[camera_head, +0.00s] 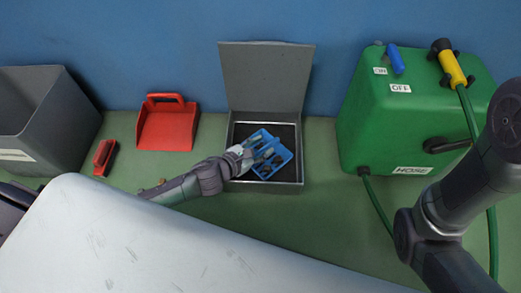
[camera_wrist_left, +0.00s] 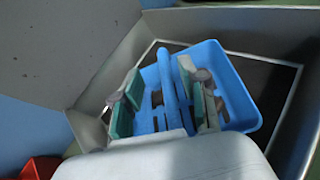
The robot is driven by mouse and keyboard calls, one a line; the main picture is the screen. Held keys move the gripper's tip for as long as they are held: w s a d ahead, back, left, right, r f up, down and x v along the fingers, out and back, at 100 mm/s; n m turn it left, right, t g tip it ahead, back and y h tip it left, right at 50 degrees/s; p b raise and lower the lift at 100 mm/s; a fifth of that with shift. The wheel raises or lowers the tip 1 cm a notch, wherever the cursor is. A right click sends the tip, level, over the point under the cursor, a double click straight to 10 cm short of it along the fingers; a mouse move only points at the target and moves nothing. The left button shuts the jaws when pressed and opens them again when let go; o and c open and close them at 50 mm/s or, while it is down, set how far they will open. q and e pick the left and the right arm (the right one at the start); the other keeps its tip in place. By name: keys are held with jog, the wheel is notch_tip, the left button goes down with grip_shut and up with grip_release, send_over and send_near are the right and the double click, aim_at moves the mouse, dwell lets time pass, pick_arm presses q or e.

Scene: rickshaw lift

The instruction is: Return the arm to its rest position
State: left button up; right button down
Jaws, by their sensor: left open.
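My left gripper (camera_head: 262,150) is over the open grey metal box (camera_head: 290,186), at a blue tray-like holder (camera_head: 285,156) inside it. In the left wrist view, the green-padded fingers of the left gripper (camera_wrist_left: 160,95) stand apart on either side of the blue holder's (camera_wrist_left: 238,95) central bar. The fingers are open and reach down into the holder. I cannot tell whether they touch the bar. My right arm (camera_head: 450,200) crosses the right side of the head view, and its gripper is out of view.
The box's raised lid (camera_head: 266,75) stands against the blue wall. A red dustpan (camera_head: 167,126) and a small red brush-like item (camera_head: 104,157) lie to the left, beside a grey bin (camera_head: 45,115). A green tank (camera_head: 400,125) with a green hose (camera_head: 376,205) stands at right.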

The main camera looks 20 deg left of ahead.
pick_arm(q)
notch_tip(320, 180, up, 8)
jog(key=shift+f, duration=0.1)
